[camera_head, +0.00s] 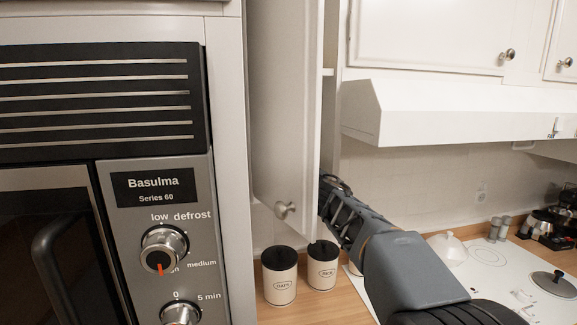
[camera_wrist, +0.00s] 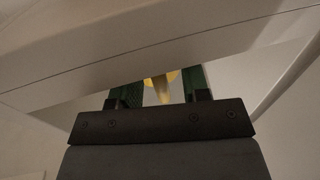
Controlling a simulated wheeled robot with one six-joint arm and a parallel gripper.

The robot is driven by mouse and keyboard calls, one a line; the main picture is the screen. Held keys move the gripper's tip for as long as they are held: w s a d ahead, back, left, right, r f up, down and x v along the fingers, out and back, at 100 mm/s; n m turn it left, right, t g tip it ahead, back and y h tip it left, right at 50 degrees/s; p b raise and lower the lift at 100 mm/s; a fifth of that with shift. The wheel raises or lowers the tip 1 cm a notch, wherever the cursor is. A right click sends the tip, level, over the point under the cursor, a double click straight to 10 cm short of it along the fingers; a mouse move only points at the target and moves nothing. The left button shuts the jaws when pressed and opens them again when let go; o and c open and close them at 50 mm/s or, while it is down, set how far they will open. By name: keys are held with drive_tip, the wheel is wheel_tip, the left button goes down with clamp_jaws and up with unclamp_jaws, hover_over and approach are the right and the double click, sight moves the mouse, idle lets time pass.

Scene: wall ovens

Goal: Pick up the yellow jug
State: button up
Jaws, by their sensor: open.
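My gripper (camera_wrist: 160,88) shows in the wrist view with its two green fingers apart. A small yellow shape (camera_wrist: 172,77), which looks like part of the yellow jug, shows between and beyond the fingers. Most of it is hidden by a pale board and the gripper, and I cannot tell whether the fingers touch it. In the head view my arm reaches up to the cabinet, and the gripper end is mostly hidden behind the open door. The jug does not show in the head view.
An open white cabinet door (camera_head: 285,110) hangs beside my gripper. A pale board (camera_wrist: 90,65) crosses close above the fingers. Two canisters, oats (camera_head: 280,280) and rice (camera_head: 322,268), stand on the counter below. A range hood (camera_head: 450,115) is at right, an oven (camera_head: 155,190) at left.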

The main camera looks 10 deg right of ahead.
clamp_jaws()
idle(0.3)
drive_tip(key=shift+r, duration=0.1)
drive_tip(key=shift+r+p, duration=0.55)
drive_tip(key=shift+r, duration=0.85)
drive_tip(key=s+d, duration=0.3)
drive_tip(key=s, duration=1.4)
wheel_tip(320, 180, up, 7)
drive_tip(key=shift+s+d+f, duration=0.2)
drive_tip(key=shift+s+d, duration=0.05)
drive_tip(key=shift+s, duration=0.15)
